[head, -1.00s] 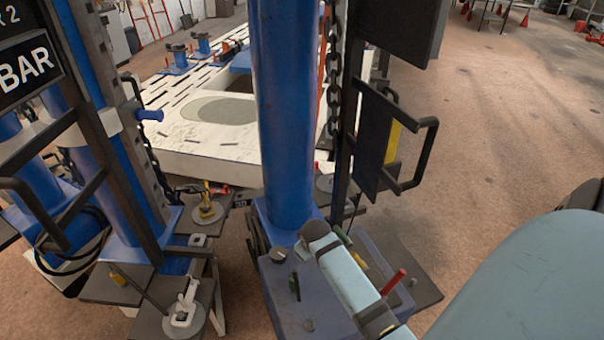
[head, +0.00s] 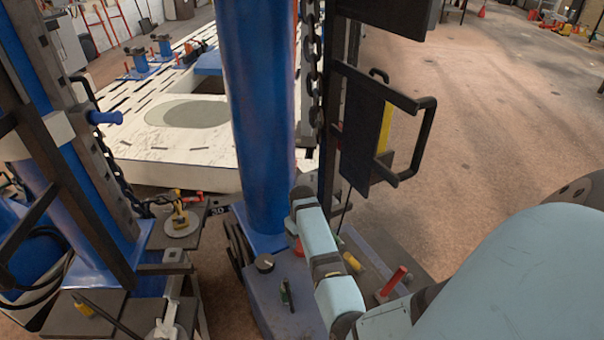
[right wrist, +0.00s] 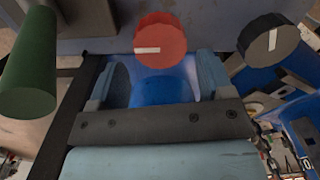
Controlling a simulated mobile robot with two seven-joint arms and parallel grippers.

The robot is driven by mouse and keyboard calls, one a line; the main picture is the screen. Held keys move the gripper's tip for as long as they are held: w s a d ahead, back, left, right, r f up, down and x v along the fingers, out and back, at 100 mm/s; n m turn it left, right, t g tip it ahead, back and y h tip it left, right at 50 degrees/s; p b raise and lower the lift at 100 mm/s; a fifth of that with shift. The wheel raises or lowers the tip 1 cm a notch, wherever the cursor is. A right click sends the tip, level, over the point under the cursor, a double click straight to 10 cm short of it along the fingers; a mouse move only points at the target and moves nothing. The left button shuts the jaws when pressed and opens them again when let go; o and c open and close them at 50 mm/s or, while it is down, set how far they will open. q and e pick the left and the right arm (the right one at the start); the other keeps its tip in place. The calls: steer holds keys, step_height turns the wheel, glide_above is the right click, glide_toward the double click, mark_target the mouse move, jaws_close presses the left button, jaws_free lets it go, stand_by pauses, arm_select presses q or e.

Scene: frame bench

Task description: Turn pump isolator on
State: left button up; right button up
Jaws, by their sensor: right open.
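A round red knob (right wrist: 160,38) with a roughly horizontal white mark shows at the top of the right wrist view. It also shows in the head view (head: 298,247), small and partly covered by my arm. A black knob (right wrist: 268,40) with a near-upright white mark is to its right; a black knob also shows on the grey-blue panel (head: 265,263) in the head view. No label tells which control is the pump isolator. My right gripper (right wrist: 162,72) is open, its two fingers apart below the red knob with nothing held between them. My left gripper is out of view.
A green cylinder (right wrist: 28,65) stands left of the fingers. A blue column (head: 262,120) rises behind; a chain (head: 312,70) and black handle frame (head: 420,140) are close by.

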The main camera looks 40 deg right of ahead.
step_height(320, 180, down, 4)
steer(key=shift+f+b, duration=0.1)
steer(key=shift+b, duration=0.2)
steer(key=shift+f, duration=0.35)
steer(key=c, duration=0.7)
steer(key=shift+o, duration=0.2)
steer(key=shift+r, duration=0.1)
